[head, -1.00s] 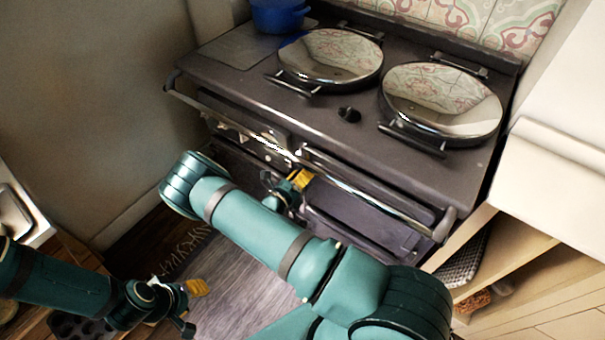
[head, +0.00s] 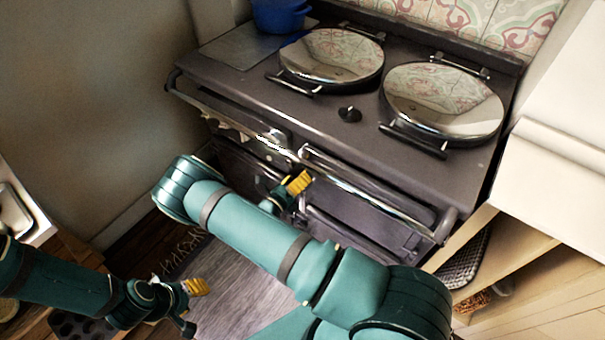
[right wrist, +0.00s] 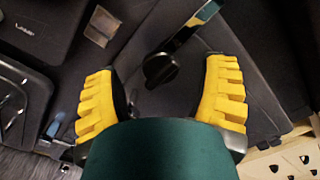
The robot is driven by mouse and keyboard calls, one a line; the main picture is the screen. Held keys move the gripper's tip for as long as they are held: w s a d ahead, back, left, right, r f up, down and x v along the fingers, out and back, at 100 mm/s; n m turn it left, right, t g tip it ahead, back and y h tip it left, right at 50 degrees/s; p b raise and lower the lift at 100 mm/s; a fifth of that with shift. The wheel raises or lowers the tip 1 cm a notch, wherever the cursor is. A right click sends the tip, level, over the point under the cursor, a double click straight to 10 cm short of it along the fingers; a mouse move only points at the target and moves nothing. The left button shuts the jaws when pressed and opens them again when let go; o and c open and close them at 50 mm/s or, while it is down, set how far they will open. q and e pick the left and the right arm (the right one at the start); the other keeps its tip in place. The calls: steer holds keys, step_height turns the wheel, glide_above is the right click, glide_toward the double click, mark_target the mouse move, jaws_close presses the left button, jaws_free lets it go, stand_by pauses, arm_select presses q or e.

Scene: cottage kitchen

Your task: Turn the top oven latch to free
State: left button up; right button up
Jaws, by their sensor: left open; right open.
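The dark oven range (head: 400,185) stands against the tiled wall, with its doors below a chrome rail. In the head view my right gripper (head: 292,188) is close to the oven front, and my arm hides part of the doors. My left gripper (head: 196,305) is open and empty, low at the left.
The chrome rail (head: 370,190) crosses the oven front above my right gripper. Two round chrome lids (head: 330,55) and a blue pot (head: 280,14) are on top. Wooden shelves (head: 530,260) stand at the right. A wall (head: 90,100) is at the left.

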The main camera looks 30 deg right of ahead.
steer(key=v, duration=0.9)
steer(key=shift+a, duration=0.35)
steer(key=shift+s, duration=0.1)
